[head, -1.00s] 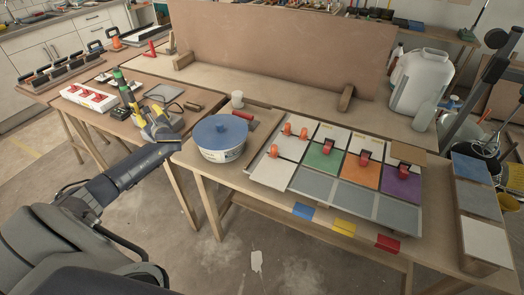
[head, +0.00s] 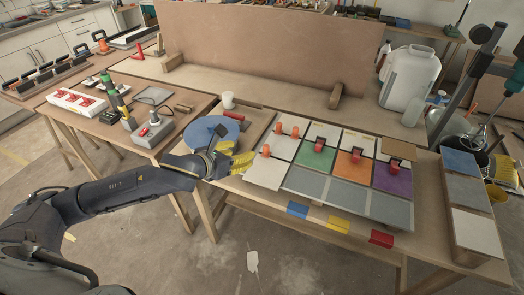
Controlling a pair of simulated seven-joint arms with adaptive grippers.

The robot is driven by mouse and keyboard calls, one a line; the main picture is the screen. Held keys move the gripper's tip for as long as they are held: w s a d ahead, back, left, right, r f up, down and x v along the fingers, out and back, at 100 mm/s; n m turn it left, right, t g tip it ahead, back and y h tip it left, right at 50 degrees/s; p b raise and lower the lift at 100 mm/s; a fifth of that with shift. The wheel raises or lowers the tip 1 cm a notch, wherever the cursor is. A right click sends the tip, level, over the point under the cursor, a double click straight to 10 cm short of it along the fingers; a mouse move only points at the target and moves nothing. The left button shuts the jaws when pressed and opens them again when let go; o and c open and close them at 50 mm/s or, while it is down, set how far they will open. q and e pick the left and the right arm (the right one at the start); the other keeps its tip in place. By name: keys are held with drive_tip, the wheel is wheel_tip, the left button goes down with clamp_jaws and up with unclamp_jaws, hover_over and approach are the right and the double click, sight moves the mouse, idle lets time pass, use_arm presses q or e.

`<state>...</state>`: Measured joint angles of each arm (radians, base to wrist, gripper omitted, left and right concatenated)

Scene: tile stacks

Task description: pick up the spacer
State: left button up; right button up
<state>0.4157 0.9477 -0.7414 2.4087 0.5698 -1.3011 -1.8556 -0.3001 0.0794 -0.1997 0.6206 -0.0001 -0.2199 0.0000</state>
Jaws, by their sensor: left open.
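Several small orange and red pieces that look like spacers stand on the tile panel (head: 345,201). One orange spacer (head: 266,151) is at the panel's left side, near the seam of two white tiles. Two more orange ones (head: 287,131) stand behind it. Red pieces stand by the green tile (head: 314,160), the orange tile (head: 352,172) and the purple tile (head: 391,180). Which one the task names, I cannot tell. My left gripper (head: 240,157), with yellow fingers, is open and empty, left of the near orange spacer. My right gripper is out of view.
A tub with a blue lid (head: 205,129) stands behind my left gripper, partly hidden by it. A white cup (head: 227,100) is behind it. Blue, yellow and red tags (head: 339,223) line the front edge. A large white jug (head: 411,80) stands at the back right.

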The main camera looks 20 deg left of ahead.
sight(264, 147)
use_arm(q)
drive_tip(key=x, duration=1.1)
drive_tip(key=shift+w+d+f, duration=0.15)
drive_tip(key=shift+w+d, duration=0.1)
drive_tip(key=shift+d, duration=0.05)
drive_tip(key=shift+x, duration=2.7)
drive_tip(key=shift+s+a+f, duration=0.1)
drive_tip(key=shift+a+f, duration=0.05)
drive_tip(key=shift+f, duration=0.05)
drive_tip(key=c, duration=0.9)
